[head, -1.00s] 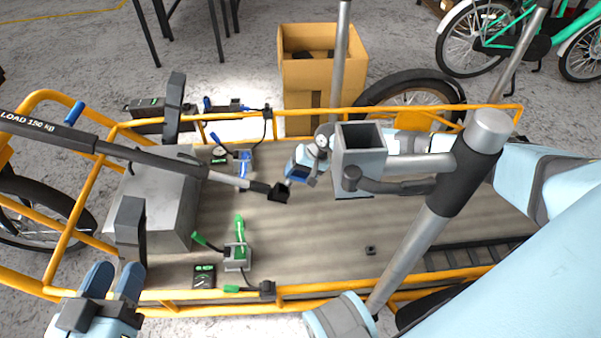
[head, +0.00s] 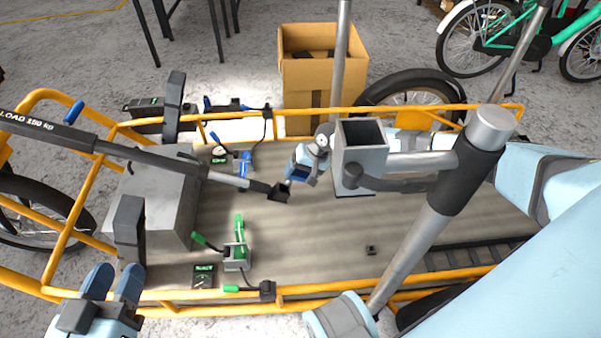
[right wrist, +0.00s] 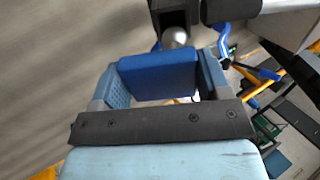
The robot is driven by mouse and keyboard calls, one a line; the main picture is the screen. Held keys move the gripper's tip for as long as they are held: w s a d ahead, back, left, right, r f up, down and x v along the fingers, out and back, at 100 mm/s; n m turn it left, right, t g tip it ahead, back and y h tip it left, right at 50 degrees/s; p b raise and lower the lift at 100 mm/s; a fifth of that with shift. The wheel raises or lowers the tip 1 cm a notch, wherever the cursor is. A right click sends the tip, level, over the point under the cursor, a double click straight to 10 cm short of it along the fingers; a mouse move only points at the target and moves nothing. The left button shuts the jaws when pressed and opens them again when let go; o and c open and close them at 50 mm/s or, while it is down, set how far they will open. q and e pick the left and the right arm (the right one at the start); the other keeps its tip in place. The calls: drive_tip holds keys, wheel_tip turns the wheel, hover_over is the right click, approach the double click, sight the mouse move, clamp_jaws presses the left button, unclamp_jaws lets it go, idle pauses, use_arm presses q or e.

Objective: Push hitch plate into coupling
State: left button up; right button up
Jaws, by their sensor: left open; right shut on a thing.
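My right gripper (head: 303,170) is shut on a blue block, which I take as the hitch plate (right wrist: 160,74); the block sits between the fingers in the right wrist view. A silver ball (right wrist: 175,38) shows at its far end, close under the black coupling (right wrist: 174,14). In the head view the coupling (head: 279,193) is the black end piece of the tow bar marked LOAD 150 kg (head: 145,158). The ball appears to be at or just inside it; how deep, I cannot tell. My left gripper (head: 112,285) is open and empty at the lower left.
A grey square tube (head: 361,160) and thick post (head: 440,200) stand right of my right gripper. An orange rail (head: 400,289) borders the wooden cargo bed (head: 315,240). A grey box (head: 158,205) and green clamp (head: 237,250) lie left. A cardboard box (head: 309,75) stands behind.

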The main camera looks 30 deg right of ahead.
drive_tip(key=shift+b+x, duration=0.75)
drive_tip(key=shift+x, duration=0.1)
